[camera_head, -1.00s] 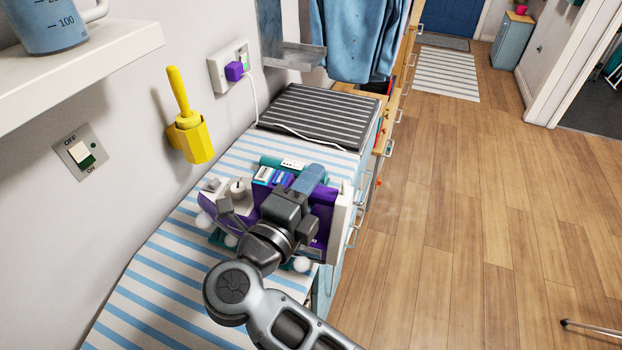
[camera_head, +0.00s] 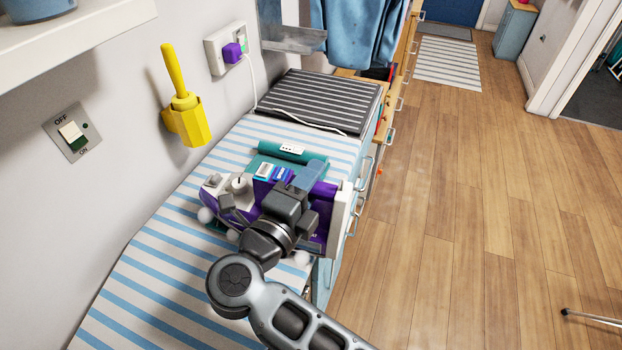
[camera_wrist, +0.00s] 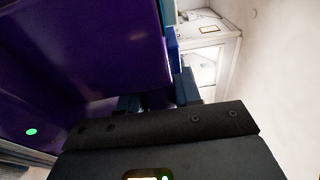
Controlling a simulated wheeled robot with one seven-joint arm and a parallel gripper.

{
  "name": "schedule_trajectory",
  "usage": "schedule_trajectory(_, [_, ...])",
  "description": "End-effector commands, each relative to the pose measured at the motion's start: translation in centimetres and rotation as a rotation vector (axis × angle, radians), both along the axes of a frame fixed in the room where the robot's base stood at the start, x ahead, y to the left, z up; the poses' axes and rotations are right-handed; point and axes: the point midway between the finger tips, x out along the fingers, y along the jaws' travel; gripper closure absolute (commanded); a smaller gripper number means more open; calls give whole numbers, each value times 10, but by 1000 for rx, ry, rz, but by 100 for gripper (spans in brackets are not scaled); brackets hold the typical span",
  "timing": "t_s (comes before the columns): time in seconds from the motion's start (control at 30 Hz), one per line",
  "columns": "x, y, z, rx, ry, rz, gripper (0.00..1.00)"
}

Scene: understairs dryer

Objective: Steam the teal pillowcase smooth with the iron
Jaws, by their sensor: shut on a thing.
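The iron (camera_head: 318,193), a bulky purple and white body with dials, is over the striped surface in the head view. Its purple side (camera_wrist: 80,60) fills the left of the wrist view. My gripper (camera_head: 308,176) is shut on the iron; the exact grip is mostly hidden by my wrist. The teal pillowcase (camera_head: 314,164) lies flat on the stripes, with a thicker roll-like far edge and a white tag. The iron and my arm cover much of it. I cannot tell whether the iron touches it. White round puffs (camera_head: 205,215) show around the iron's base.
The blue-and-white striped top (camera_head: 150,285) is clear at the near left. A dark ribbed mat (camera_head: 322,100) lies beyond, with a white cord across it to a purple plug (camera_head: 232,52). A yellow holder (camera_head: 185,120) hangs on the left wall. Drawer handles line the right edge.

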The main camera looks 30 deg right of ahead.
Motion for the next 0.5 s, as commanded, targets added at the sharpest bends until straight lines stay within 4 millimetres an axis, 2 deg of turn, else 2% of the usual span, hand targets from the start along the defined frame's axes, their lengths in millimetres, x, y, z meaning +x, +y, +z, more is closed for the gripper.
schedule_trajectory(0.5, [1,0,-9,0,-6,0,100])
